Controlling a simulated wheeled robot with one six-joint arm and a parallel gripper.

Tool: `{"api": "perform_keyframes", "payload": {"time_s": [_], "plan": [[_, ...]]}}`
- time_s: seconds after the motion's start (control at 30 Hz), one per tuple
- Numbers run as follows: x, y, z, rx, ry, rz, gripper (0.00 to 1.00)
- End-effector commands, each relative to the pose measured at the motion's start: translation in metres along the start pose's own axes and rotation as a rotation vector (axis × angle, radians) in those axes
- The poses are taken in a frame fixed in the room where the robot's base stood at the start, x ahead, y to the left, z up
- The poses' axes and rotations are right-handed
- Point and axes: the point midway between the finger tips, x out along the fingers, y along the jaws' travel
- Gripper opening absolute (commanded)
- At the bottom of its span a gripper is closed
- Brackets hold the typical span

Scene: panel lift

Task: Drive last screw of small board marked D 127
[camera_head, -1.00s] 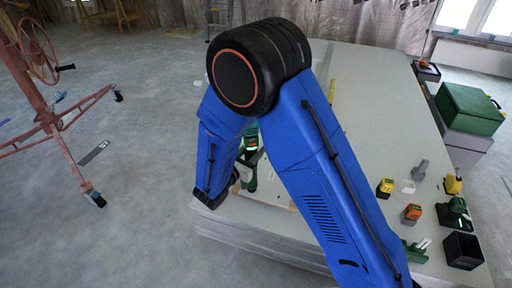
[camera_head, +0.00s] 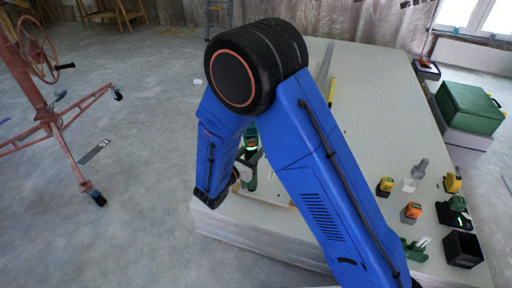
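My blue arm fills the middle of the view and bends down to the near left corner of the panel stack (camera_head: 365,110). A green and black tool (camera_head: 250,160), probably a screwdriver, shows partly behind the arm's lower link. My gripper is hidden at the arm's end, so its fingers and hold cannot be seen. A strip of light wood-coloured board (camera_head: 283,202) shows beside the tool, mostly covered by the arm. No D 127 marking and no screw can be made out.
On the stack's right stand a yellow tape measure (camera_head: 385,187), an orange-topped item (camera_head: 411,212), a grey item (camera_head: 420,168) and a black bin (camera_head: 463,250). A green case (camera_head: 470,108) stands beyond. A red panel lift (camera_head: 50,120) stands on the floor at left.

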Motion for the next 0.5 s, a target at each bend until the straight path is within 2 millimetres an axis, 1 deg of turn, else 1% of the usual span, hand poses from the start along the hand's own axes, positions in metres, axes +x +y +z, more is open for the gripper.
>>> {"api": "perform_keyframes", "payload": {"time_s": [0.5], "plan": [[0.0000, 0.0002, -0.0052, 0.000, 0.000, 0.000, 0.00]]}}
